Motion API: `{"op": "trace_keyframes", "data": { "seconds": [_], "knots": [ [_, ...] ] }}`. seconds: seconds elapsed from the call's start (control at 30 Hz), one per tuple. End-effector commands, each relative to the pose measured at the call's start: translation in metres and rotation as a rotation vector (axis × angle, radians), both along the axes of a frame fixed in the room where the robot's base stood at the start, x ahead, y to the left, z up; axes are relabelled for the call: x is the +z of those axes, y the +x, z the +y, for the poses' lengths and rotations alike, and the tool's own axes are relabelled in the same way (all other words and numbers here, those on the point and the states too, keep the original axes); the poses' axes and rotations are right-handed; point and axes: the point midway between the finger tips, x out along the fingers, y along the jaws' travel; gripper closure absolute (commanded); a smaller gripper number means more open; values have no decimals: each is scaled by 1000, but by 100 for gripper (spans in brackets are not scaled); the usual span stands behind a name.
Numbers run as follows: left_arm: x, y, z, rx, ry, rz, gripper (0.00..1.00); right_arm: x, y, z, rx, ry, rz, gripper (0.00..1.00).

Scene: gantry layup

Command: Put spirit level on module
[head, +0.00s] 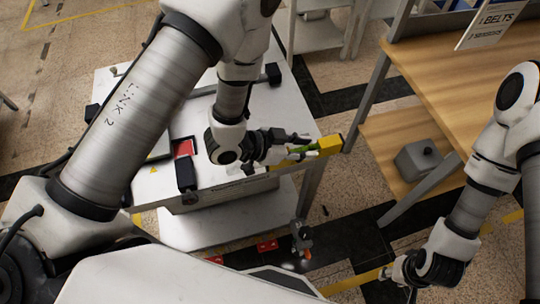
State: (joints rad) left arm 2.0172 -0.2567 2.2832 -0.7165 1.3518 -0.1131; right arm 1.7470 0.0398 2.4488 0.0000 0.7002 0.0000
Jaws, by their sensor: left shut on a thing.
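My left gripper (303,148) is shut on the spirit level, a yellow bar (331,144) with a bright green part between the fingers. The level lies roughly crosswise in the fingers, over the right front part of a white table (222,113). Its yellow end sticks out past the fingers near the table's right edge. I cannot tell whether it touches anything below. The module is not clearly identifiable; my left arm covers much of the tabletop. My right gripper (388,272) is low at the right, away from the table, its fingers too small to read.
On the white table are a red tray (184,147), a black block (186,177) and a dark bar at the back. A wooden shelf unit (450,75) with a grey box (418,160) stands at the right. Red pieces (267,245) lie low in front of the table.

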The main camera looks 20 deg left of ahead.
Motion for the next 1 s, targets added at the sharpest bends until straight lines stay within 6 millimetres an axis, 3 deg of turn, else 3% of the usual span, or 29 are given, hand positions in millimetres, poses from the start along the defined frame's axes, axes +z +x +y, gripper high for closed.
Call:
{"op": "trace_keyframes", "data": {
  "seconds": [0.03,0.2,0.4,0.63,0.97,1.0],
  "knots": [
    [-3,3,14,12,-9,-2,100,-8,1,0,-1,0,-1,60],
    [1,8,56,10,-8,0,100,-5,1,0,0,0,-2,60],
    [-3,10,87,3,-3,0,100,1,1,0,0,0,-2,60],
    [-43,10,89,-1,-1,-1,100,-32,0,0,0,0,-1,60],
    [-43,10,89,0,-1,-1,100,-30,1,0,0,0,-2,60],
    [-43,10,89,0,-1,-1,61,-30,1,0,0,0,-2,60]
  ]
}}
